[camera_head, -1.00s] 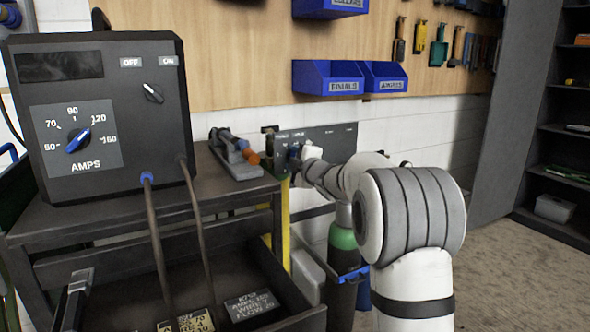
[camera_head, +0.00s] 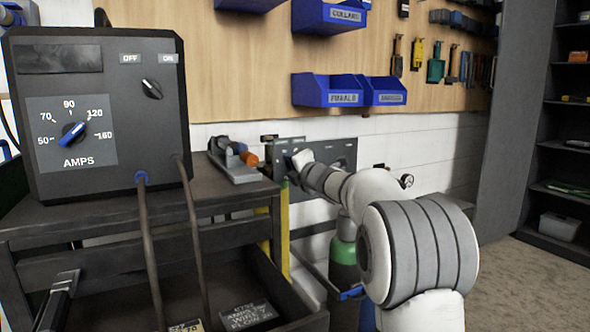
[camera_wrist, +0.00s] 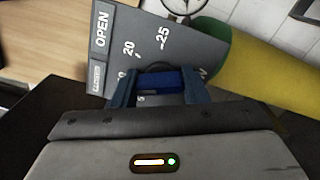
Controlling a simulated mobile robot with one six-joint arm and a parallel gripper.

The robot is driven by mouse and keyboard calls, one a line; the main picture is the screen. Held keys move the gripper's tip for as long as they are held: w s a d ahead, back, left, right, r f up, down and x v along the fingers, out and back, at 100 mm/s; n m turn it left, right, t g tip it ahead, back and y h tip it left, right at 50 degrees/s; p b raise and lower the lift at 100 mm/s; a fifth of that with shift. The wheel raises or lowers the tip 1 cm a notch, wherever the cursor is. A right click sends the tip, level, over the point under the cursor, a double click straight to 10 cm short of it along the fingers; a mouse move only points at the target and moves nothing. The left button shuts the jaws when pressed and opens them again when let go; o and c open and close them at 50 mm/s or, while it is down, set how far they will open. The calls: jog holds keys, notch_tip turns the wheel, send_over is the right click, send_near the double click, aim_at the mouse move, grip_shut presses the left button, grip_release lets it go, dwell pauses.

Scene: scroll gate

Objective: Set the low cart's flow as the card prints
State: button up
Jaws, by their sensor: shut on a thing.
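My gripper (camera_wrist: 160,88) is shut on a blue knob (camera_wrist: 164,78) on a dark grey panel (camera_wrist: 182,42). The panel shows OPEN, 20 and 25 in the wrist view; other marks are partly hidden behind my fingers. A second card (camera_head: 187,326) is cut off by the frame edge.
A welder box (camera_head: 100,115) with an AMPS dial stands on the dark cart (camera_head: 110,218), its cables hanging into the drawer. A clamp-like tool (camera_head: 235,160) lies nearby. A green gas cylinder (camera_head: 343,252) stands below the panel. A gauge (camera_head: 407,181) is to the right.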

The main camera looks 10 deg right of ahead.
dwell(0.5)
jog(key=o, duration=1)
jog(key=v, duration=0.7)
jog(key=shift+s+d+p, duration=0.15)
jog(key=shift+s+p, duration=0.2)
jog(key=shift+p, duration=0.05)
